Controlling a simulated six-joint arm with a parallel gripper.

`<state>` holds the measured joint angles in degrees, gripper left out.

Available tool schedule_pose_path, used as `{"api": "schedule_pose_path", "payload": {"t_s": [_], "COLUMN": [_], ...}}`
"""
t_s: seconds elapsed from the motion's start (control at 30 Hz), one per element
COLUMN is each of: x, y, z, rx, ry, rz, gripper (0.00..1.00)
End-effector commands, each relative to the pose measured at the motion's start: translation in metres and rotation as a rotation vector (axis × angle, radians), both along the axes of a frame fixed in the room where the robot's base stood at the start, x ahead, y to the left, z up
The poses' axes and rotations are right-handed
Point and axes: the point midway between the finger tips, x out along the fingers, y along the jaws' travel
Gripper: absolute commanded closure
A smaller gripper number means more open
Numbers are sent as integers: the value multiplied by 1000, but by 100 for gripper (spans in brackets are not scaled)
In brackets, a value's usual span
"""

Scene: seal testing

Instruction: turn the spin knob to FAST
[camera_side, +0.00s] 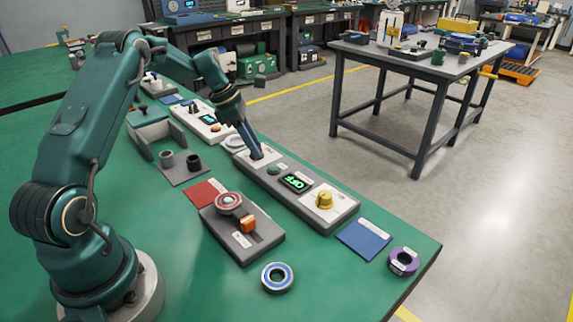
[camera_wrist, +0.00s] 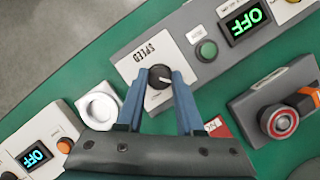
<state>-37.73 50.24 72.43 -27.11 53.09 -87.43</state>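A black round knob (camera_wrist: 160,77) with a white pointer line sits on a white plate (camera_wrist: 155,99) on a long grey panel (camera_side: 292,207). The plate's print is upside down in the wrist view and seems to read SPEED; I cannot read a FAST mark. My gripper (camera_wrist: 160,80) points down over the knob, one blue finger on each side. The fingers look parted, with narrow gaps beside the knob. In the side view my gripper (camera_side: 256,153) hides the knob. The same panel has a green button (camera_wrist: 206,50) and a display (camera_wrist: 246,23) reading OFF in green.
A yellow knob (camera_side: 324,200) is at the panel's near end. A grey fixture (camera_side: 238,243) with a red-ringed part and orange block stands beside the panel. A white round dish (camera_wrist: 98,106) and a second unit with an OFF display (camera_wrist: 36,156) are close to my gripper.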

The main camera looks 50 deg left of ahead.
Motion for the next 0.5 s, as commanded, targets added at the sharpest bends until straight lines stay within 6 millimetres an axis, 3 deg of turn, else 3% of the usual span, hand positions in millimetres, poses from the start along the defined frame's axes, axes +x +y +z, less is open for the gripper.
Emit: {"api": "schedule_pose_path", "payload": {"t_s": [0.5], "x": [0], "y": [1], "z": [0], "rx": [1], "ry": [0], "rz": [-117], "gripper": [100]}}
